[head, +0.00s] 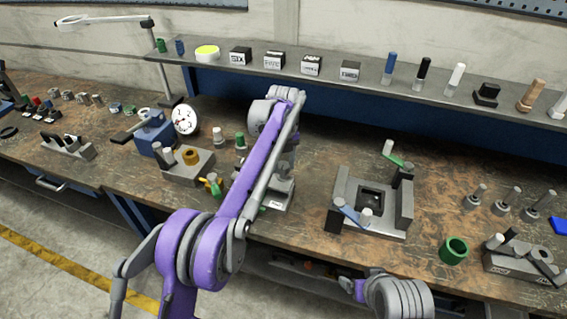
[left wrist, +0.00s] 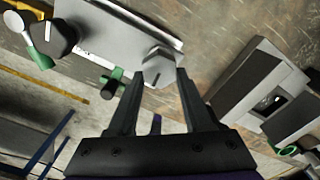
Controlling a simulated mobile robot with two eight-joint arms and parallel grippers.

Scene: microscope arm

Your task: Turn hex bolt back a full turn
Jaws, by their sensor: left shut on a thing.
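The hex bolt (left wrist: 158,60) shows in the left wrist view as a light grey six-sided head with a dark mark line, at the end of a grey block (left wrist: 105,30). My left gripper (left wrist: 160,75) is shut on it, with one dark finger on each side of the head. In the head view my purple left arm reaches over the bench and bends down to the grey block (head: 279,202). The arm hides the bolt and most of the gripper there.
A clamp-like grey fixture (head: 380,228) with green and blue handles stands right of the block. A grey block with a brass ring (head: 191,156) and a dial gauge (head: 185,120) stand to the left. A shelf (head: 330,85) runs behind.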

